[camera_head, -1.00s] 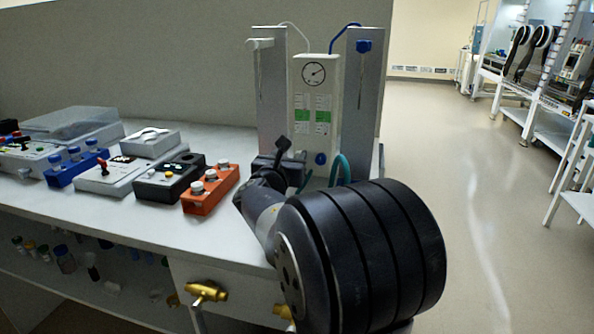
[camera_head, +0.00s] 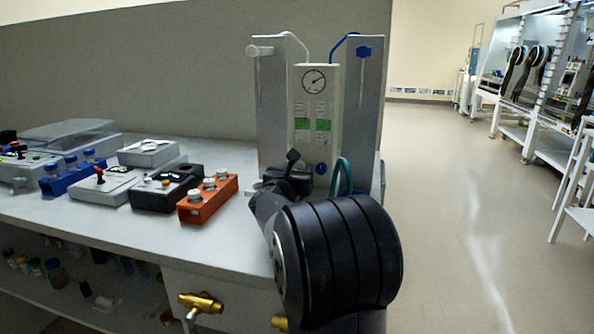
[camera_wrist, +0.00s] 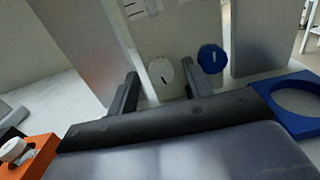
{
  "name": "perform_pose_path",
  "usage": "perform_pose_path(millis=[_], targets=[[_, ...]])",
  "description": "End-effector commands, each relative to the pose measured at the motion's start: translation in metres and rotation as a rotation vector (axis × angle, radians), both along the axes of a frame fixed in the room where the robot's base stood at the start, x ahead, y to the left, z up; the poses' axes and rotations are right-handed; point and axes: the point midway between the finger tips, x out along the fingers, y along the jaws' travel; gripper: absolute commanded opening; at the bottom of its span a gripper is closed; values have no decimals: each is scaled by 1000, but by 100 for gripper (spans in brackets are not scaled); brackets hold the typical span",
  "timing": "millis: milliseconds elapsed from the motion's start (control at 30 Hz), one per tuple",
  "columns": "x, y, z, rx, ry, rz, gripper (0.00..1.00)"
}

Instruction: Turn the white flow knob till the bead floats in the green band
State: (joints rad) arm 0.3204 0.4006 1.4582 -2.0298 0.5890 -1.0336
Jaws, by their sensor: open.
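The white flow knob (camera_wrist: 162,71) shows in the wrist view as a round disc with a dark mark, low on the pale flow panel (camera_head: 313,82). My gripper (camera_wrist: 160,76) is open. Its two fingers appear on either side of the white knob, with no clear contact. The blue knob (camera_wrist: 211,58) is just right of the right finger. In the head view the panel has two scales with green bands (camera_head: 302,124) (camera_head: 323,125) and a round gauge (camera_head: 314,80). The beads are too small to make out. My arm hides the white knob there.
Grey posts flank the panel, with a white valve (camera_head: 260,50) and a blue valve (camera_head: 363,51). A blue ring holder (camera_wrist: 287,102) is right of my gripper. Open floor is at right.

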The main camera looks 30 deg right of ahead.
Motion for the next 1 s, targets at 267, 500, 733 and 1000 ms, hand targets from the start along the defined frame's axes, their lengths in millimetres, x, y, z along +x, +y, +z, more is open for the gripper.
perform_pose_path(millis=[267,500,733,1000], targets=[[3,-3,0,-1,1,0,48],[3,-3,0,-1,1,0,33],[3,-3,0,0,0,0,14],[2,-3,0,-5,5,0,4]])
